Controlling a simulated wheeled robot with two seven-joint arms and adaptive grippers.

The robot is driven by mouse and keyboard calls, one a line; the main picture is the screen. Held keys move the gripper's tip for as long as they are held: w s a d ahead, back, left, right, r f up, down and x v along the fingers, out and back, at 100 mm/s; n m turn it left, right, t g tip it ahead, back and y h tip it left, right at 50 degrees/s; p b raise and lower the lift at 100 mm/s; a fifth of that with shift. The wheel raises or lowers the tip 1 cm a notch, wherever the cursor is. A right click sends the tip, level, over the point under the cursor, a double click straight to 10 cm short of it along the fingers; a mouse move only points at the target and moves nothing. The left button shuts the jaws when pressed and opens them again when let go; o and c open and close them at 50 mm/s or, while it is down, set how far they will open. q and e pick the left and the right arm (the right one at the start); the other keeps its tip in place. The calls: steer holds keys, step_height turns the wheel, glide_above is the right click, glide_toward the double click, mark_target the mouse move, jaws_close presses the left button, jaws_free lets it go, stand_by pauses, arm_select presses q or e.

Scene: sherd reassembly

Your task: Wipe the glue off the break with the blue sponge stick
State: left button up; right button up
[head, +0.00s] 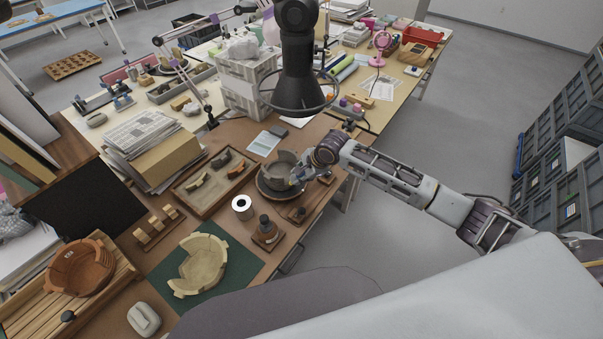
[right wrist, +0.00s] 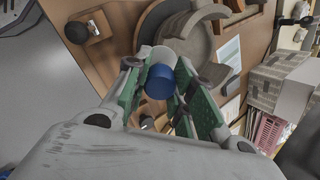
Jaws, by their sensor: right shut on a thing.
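My right gripper (head: 301,173) is at the right side of a grey broken bowl (head: 277,172) that sits on a round turntable (head: 268,194). In the right wrist view its green-padded fingers (right wrist: 160,92) are shut on the blue sponge stick (right wrist: 160,82), a short cylinder with a blue end and a pale end. The pale end points toward the grey bowl, which also shows in the right wrist view (right wrist: 190,28). I cannot tell whether the stick touches the break, and no glue can be made out. My left gripper is not in view.
A tray (head: 180,196) of sherds lies left of the bowl. A white roll (head: 242,207) and a dark bottle on a wooden block (head: 266,230) stand in front. A cream bowl (head: 205,262) rests on a green mat (head: 235,278).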

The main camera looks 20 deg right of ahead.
steer(key=shift+s+d+r+p, duration=0.1)
steer(key=shift+r+p, duration=0.55)
steer(key=shift+p, duration=0.2)
steer(key=shift+s+r, duration=0.1)
steer(key=shift+r, duration=0.3)
steer(key=shift+s+d+r, duration=0.1)
steer(key=shift+d+r, duration=0.05)
steer(key=shift+r, duration=0.85)
steer(key=shift+s+d+r, duration=0.15)
steer(key=shift+s+r, duration=0.05)
steer(key=shift+r, duration=0.75)
steer(key=shift+s+d+r, duration=0.15)
steer(key=shift+s+r, duration=0.05)
steer(key=shift+r, duration=0.8)
